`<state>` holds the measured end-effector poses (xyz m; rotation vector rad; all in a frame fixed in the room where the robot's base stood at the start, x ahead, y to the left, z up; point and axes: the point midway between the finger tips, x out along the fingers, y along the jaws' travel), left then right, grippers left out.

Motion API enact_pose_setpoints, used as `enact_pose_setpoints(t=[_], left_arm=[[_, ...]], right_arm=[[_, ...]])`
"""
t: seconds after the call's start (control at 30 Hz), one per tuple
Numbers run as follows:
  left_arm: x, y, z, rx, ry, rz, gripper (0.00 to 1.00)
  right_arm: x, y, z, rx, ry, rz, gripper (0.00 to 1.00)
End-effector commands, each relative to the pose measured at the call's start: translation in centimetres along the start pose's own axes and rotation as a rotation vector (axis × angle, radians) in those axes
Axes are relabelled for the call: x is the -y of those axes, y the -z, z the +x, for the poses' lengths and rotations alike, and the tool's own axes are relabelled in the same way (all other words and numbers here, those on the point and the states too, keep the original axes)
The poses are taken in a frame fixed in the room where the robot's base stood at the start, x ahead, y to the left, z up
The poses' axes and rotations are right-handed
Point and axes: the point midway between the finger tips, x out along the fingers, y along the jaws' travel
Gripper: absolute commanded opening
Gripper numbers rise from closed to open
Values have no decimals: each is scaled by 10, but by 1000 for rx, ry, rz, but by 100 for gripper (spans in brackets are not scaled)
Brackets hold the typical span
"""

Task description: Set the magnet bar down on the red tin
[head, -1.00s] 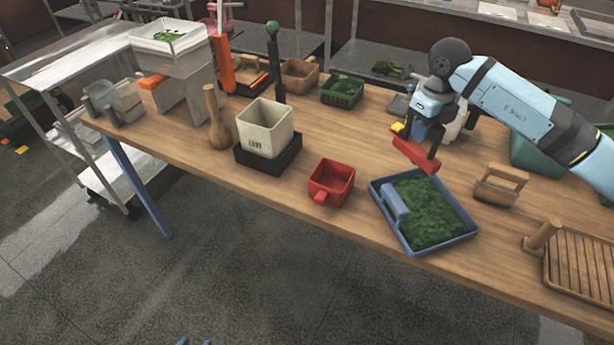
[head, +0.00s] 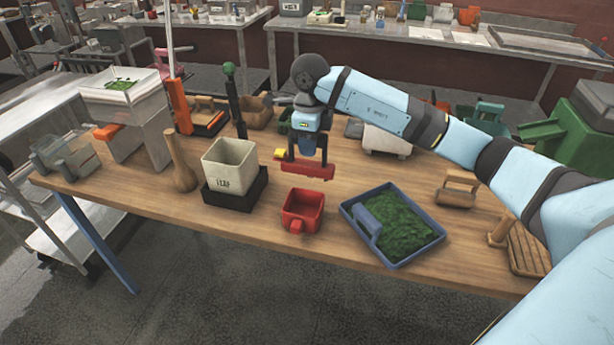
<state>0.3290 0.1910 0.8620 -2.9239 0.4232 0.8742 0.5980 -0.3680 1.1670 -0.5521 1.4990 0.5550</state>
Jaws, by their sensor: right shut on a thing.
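The magnet bar is a red bar (head: 308,173) held level by my right gripper (head: 307,161), whose fingers are shut on it from above. A small yellow piece (head: 280,154) shows above the bar's left end. The red tin (head: 302,211) is an open square box with a stubby front handle, standing upright on the wooden table. The bar shows just behind and above the tin's back rim, apart from it; its exact height is hard to tell. My left gripper is not in view.
A blue tray (head: 434,240) of green leaves stands right of the tin. A cream box (head: 229,166) on a black base (head: 235,194) stands to its left. A wooden handled block (head: 457,190) is farther right. Bare table lies in front of the tin.

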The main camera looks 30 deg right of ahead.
Motion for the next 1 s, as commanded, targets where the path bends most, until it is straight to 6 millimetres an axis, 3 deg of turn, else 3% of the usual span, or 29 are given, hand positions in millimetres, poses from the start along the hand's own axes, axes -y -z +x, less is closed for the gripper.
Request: enact_pose_setpoints(t=[0.2,0.47,0.7,1.0], left_arm=[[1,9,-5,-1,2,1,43],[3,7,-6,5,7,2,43],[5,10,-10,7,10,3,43],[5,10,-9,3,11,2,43]], right_arm=[[0,0,47,-2,-2,1,0],[0,0,68,0,-1,0,0],[0,0,101,0,-1,2,0],[0,0,105,1,1,1,0]])
